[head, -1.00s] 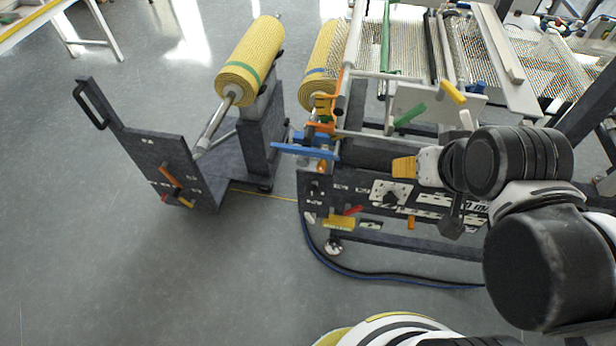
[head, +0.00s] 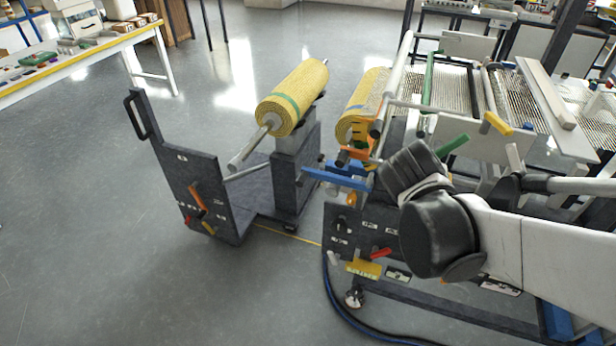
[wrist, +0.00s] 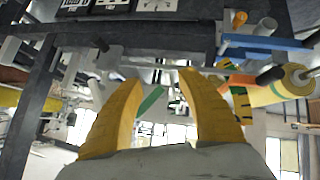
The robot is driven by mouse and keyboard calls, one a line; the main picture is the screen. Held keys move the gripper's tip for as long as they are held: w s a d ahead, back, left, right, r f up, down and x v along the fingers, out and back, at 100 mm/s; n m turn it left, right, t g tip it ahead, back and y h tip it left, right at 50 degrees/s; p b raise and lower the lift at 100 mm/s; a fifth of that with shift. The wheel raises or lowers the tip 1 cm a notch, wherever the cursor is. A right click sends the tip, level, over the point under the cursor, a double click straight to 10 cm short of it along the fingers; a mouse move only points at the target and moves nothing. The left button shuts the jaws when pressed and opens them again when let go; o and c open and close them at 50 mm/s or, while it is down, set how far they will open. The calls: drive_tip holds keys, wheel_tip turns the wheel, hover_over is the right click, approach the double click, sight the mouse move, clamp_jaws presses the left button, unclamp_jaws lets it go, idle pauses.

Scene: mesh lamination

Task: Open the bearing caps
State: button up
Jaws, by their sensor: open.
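An orange bracket-like piece (head: 354,152) sits at the near end of the machine's yellow mesh roll (head: 362,105). A long blue bar (head: 336,177) lies just below it. These parts may belong to the bearing caps; I cannot tell which are caps or whether they are open. My gripper shows in the wrist view (wrist: 160,82) with two yellow fingers spread apart and nothing between them. In the head view my arm's black joints hide it. In the wrist view the blue bar (wrist: 265,42) and the roll (wrist: 282,86) are right of the fingers, apart from them.
A dark cart (head: 215,190) with another yellow mesh roll (head: 292,98) stands to the left. The machine's dark front panel (head: 345,240) carries a red lever (head: 381,253) and a yellow label. A hose (head: 332,300) runs along the floor. Floor at left is clear.

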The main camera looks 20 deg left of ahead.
drive_tip(key=w+a+f+t+b, duration=0.1)
drive_tip(key=w+a+f, duration=0.1)
drive_tip(key=a, duration=0.2)
drive_tip(key=w+a+f+t, duration=0.1)
drive_tip(key=w+a+f, duration=0.1)
drive_tip(key=w+a, duration=0.15)
drive_tip(key=t+y+b, duration=0.2)
drive_tip(key=t+b, duration=0.1)
drive_tip(key=t, duration=0.4)
approach(299, 185)
drive_tip(key=shift+n, duration=0.4)
drive_tip(key=w+b, duration=0.1)
drive_tip(key=w, duration=0.2)
drive_tip(key=w+b, duration=0.1)
drive_tip(key=w, duration=0.3)
drive_tip(key=w+d+b, duration=0.1)
drive_tip(key=w, duration=0.3)
drive_tip(key=shift+w+r, duration=0.1)
drive_tip(key=shift+w, duration=0.15)
drive_tip(key=shift+c, duration=0.6)
clamp_jaws()
